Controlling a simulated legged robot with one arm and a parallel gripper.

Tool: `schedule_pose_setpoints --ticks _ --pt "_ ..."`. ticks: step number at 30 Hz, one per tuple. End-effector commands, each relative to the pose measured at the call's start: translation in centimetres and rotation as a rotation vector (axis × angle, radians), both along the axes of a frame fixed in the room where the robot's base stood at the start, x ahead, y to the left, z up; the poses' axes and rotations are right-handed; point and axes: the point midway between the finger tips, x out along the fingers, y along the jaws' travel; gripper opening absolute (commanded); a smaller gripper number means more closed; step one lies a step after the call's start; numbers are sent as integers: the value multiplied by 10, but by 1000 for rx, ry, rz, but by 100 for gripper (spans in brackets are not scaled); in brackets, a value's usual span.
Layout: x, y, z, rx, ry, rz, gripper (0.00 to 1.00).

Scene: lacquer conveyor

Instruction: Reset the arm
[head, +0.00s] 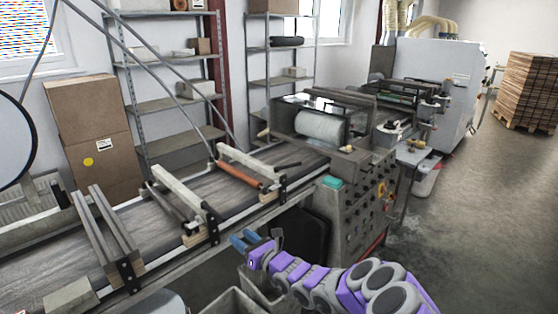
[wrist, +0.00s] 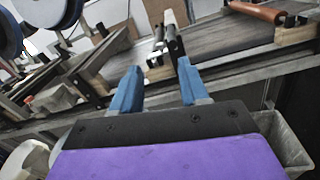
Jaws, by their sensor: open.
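My gripper (head: 243,241) has blue fingers and a purple body. In the head view my arm reaches in from the lower right, and the fingers point left toward the side of the conveyor (head: 90,245). In the wrist view my gripper (wrist: 156,88) is open, with its two blue fingers apart. Nothing shows between the fingertips but the conveyor side behind them. The fingers appear to be in front of the conveyor's near edge; I cannot tell the exact gap.
A control panel (head: 355,215) with buttons stands right of my gripper. Grey bins (head: 235,303) sit below it. Cardboard boxes (head: 88,125) and metal shelves (head: 165,104) stand behind the conveyor. A wooden pallet stack (head: 530,90) is far right. The floor (head: 470,210) at right is clear.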

Motion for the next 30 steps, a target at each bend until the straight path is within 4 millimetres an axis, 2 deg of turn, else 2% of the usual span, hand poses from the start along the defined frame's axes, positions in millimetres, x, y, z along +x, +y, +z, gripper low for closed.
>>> schedule_pose_setpoints --ticks 2,5,6,9,11,12,14,16,19,21,23,26,30 --pt "-13 12 31 -9 -75 61 44" --pt "-43 31 84 -32 -219 174 44" --pt "-61 39 105 -47 -286 229 44" --pt "-110 54 151 -104 -460 369 44" --pt "-141 58 172 -146 -563 450 44" --pt "-163 60 183 -175 -630 505 44" --pt "-196 60 194 -225 -726 588 44" --pt "-232 57 201 -295 -833 682 44" --pt "-281 46 199 -409 -969 819 44" --pt "-313 34 189 -494 -1049 918 44" --pt "-336 20 179 -575 -1109 1000 44" --pt "-369 -10 157 -724 -1184 1140 44" --pt "-406 -66 121 -939 -1226 1343 44"
